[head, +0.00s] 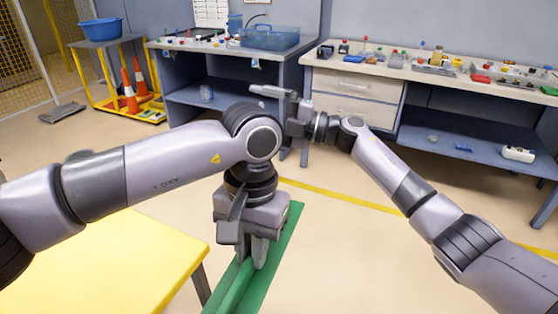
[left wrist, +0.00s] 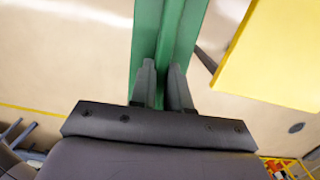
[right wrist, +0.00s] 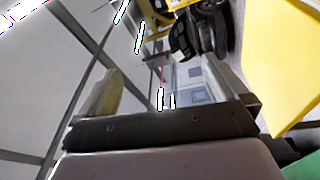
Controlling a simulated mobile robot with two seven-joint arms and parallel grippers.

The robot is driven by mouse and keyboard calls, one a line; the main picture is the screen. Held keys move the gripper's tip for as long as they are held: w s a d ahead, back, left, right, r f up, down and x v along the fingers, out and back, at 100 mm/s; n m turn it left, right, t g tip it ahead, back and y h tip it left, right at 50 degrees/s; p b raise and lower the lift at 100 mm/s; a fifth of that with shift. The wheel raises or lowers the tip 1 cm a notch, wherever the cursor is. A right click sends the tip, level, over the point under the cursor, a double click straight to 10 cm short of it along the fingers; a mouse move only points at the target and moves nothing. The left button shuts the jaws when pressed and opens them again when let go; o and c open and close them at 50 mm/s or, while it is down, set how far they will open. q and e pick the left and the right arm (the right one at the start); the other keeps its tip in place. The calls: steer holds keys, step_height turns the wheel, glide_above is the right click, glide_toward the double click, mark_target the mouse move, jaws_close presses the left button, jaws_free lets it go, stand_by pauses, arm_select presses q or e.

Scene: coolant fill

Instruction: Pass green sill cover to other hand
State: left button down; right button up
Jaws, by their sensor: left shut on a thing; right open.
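The green sill cover (head: 284,238) is a long strip with a raised middle ridge, below my left gripper in the head view. It also shows in the left wrist view (left wrist: 146,38), running away from the gripper. My left gripper (head: 252,258) points down and is shut on the ridge; its fingers (left wrist: 165,75) pinch it. My right gripper (head: 270,92) is raised well beyond the cover, apart from it, open and empty. In the right wrist view its fingers (right wrist: 158,85) stand wide apart. A small green piece of the cover (right wrist: 302,168) shows in that view's lower right corner.
A yellow table (head: 110,265) is at the lower left, beside the cover. Blue workbenches with small items (head: 430,70) line the back wall. A yellow cart (head: 125,85) with a blue basin and traffic cones stands back left. The floor between is open.

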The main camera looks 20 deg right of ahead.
steer(key=s+a+f+n+g+h, duration=0.25)
steer(key=s+a+g+h, duration=0.3)
steer(key=s+g, duration=0.5)
steer(key=s+d+g+h, duration=0.1)
steer(key=g+h, duration=0.1)
steer(key=s+d+m+g+h, duration=0.1)
steer(key=d+g+h, duration=0.1)
steer(key=s+d+m+g+h, duration=0.1)
steer(key=d+g+h, duration=0.1)
steer(key=shift+s+d+r, duration=0.15)
steer(key=shift+s, duration=0.25)
steer(key=shift+h+x, duration=0.25)
steer(key=shift+x, duration=0.75)
steer(key=x, duration=1)
steer(key=shift+c, duration=0.3)
